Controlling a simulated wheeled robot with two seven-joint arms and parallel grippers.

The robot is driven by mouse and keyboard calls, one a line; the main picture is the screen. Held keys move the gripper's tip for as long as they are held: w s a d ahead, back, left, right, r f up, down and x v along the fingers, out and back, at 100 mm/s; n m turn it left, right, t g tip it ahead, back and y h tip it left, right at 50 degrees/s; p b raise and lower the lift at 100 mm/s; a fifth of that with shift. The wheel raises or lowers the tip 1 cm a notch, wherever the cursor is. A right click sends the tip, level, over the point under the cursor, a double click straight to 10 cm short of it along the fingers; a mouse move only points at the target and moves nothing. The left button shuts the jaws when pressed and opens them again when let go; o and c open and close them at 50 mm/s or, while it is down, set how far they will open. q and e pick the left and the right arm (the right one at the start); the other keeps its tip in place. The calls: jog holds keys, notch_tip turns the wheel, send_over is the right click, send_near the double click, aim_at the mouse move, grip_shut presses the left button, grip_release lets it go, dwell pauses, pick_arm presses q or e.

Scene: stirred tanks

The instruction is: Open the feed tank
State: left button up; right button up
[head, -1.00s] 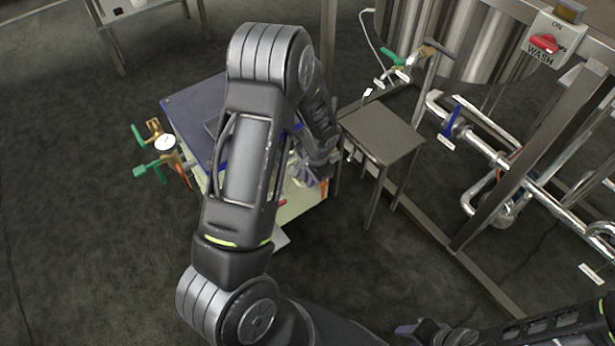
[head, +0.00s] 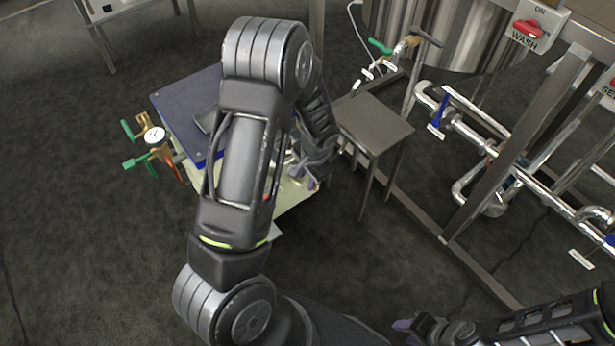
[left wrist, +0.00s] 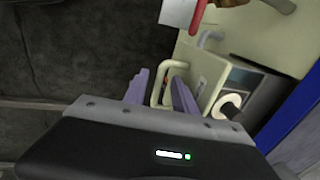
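No label in view names the feed tank, so I cannot tell which vessel it is. A cream unit with a blue top (head: 183,108) stands on the floor left of centre, partly hidden behind my left arm. My left gripper (head: 305,172) is at its right side. In the left wrist view the two purple fingers (left wrist: 158,92) are apart, with a cream loop handle (left wrist: 168,80) showing between or just beyond them; contact cannot be told. The cream panel (left wrist: 262,32) lies beyond. My right gripper (head: 405,326) is low at the bottom edge, its opening unclear.
A gauge (head: 154,135) with green-handled valves projects from the unit's left. A small metal table (head: 372,123) stands close to its right. A steel tank (head: 440,35), pipes with a blue-handled valve (head: 440,112) and a red WASH switch (head: 528,29) are further right. A red handle (left wrist: 199,16) is near the gripper.

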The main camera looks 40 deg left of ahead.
pick_arm(q)
jog(key=shift+r, duration=0.1)
notch_tip(320, 180, up, 8)
jog(key=d+p, duration=0.1)
jog(key=shift+s+d+f, duration=0.2)
jog(key=shift+d+f, duration=0.05)
dwell(0.4)
